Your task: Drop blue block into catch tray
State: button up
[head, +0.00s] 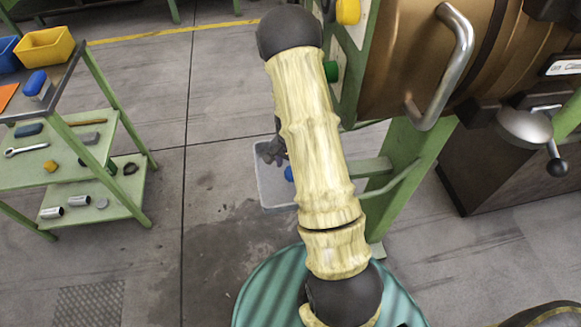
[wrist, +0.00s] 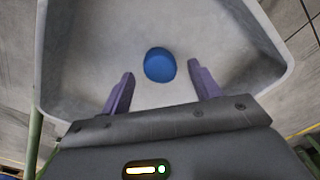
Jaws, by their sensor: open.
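The grey catch tray (head: 268,190) sits low beside the green machine frame, partly hidden behind my arm. In the wrist view the tray (wrist: 75,65) fills most of the picture. The blue block (wrist: 160,65), which looks rounded from above, is within the tray's outline, just beyond my fingertips; I cannot tell whether it rests on the bottom. A small part of the blue block (head: 288,174) shows beside my arm in the head view. My gripper (wrist: 161,80) is open above the tray, its purple fingers apart and not touching the block. In the head view my gripper (head: 274,150) is mostly hidden.
A green shelved cart (head: 80,135) with tools and small parts stands at the left, with a yellow bin (head: 44,48) on top. The brown machine (head: 400,60) with a metal handle (head: 455,60) is close on the right. The floor between is clear.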

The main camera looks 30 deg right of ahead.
notch_tip(320, 180, up, 11)
jog(key=p, duration=0.1)
jog(key=shift+r+p, duration=0.2)
jog(key=shift+p, duration=0.15)
dwell(0.3)
jog(key=s+a+r+n+t, duration=0.2)
jog(key=s+a+r+n, duration=0.9)
jog(key=s, duration=0.2)
jog(key=shift+a+t, duration=0.25)
jog(key=shift+t, duration=0.05)
jog(key=shift+r, duration=0.15)
jog(key=w+p+v, duration=0.2)
jog(key=p+v, duration=0.6)
jog(key=w+r+p+v, duration=0.1)
jog(key=p+v, duration=0.7)
jog(key=p, duration=0.1)
jog(key=shift+w+r, duration=0.2)
jog(key=shift+w, duration=0.1)
